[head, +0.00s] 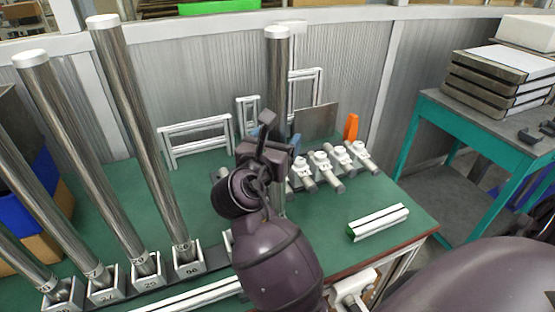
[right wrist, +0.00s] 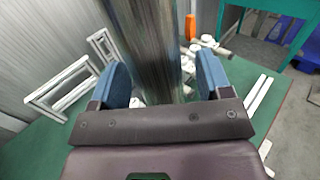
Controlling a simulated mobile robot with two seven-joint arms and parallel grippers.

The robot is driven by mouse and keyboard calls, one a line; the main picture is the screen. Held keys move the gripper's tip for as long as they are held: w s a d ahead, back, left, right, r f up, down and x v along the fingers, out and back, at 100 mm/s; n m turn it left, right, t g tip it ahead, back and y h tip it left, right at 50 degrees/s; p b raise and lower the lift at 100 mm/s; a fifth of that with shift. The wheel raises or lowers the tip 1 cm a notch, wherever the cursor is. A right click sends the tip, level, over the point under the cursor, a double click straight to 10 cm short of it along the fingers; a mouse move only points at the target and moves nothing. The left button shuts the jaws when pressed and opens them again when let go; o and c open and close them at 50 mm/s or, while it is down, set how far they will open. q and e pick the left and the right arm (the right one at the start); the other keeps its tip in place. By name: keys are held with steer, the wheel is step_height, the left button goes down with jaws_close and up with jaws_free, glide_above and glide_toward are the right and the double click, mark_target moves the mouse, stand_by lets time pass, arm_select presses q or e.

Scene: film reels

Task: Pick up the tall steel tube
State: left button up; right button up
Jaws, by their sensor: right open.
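A tall steel tube (head: 278,75) with a white cap stands upright at the back of the green table. My right gripper (head: 281,129) is at this tube, and its wrist hides the lower part in the head view. In the right wrist view the steel tube (right wrist: 148,45) passes between the two blue fingers of the open right gripper (right wrist: 162,72). A gap shows on the right side of the tube; the left finger is closer to it. Whether either finger touches it I cannot tell. My left gripper is not in view.
Several other steel tubes (head: 138,125) lean in numbered white holders (head: 188,261) at the left. White frames (head: 196,140) and an orange piece (head: 351,127) stand at the back. White-and-steel fittings (head: 325,170) and a white bar (head: 378,222) lie right of the gripper.

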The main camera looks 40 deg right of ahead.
steer(key=shift+c, duration=0.4)
jaws_close()
